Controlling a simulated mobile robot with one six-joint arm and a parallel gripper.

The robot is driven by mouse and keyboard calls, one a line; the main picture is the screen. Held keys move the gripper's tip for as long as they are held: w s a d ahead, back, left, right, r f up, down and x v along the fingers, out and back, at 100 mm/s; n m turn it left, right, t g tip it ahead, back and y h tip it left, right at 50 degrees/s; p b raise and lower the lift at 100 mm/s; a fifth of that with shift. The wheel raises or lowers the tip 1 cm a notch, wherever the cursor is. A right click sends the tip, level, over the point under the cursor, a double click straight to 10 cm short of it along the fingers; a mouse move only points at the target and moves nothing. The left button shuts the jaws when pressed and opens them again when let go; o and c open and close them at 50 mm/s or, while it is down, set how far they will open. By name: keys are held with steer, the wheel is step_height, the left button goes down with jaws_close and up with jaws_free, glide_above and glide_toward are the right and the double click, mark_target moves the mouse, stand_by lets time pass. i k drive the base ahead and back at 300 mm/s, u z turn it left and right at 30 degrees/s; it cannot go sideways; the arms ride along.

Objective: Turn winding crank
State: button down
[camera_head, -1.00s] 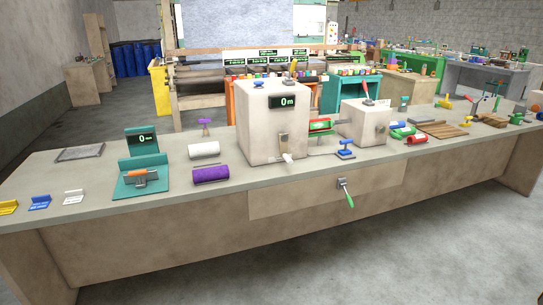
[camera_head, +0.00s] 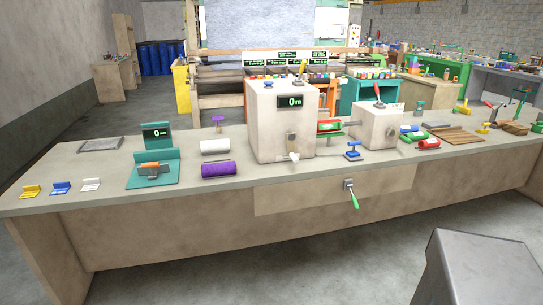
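A pale box-shaped machine (camera_head: 268,135) with a display reading 0 m stands on the long workbench. A crank with a white grip (camera_head: 293,156) is on its front face, low and to the right. A second crank-like lever with a green handle (camera_head: 354,199) hangs from a small grey mount on the bench's front panel. I cannot tell for sure which of the two is the winding crank. My gripper is not in view.
The long bench (camera_head: 110,183) holds a white roll (camera_head: 215,146), a purple roll (camera_head: 218,169), a teal stand (camera_head: 150,174) and a smaller pale box (camera_head: 377,127). A grey block at the lower right is probably my arm. Floor in front is clear.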

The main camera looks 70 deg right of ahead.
mark_target(291, 137)
steer(key=u, duration=0.2)
steer(key=k, duration=0.25)
steer(key=z, duration=2.9)
steer(key=i, duration=0.4)
steer(key=u, duration=0.4)
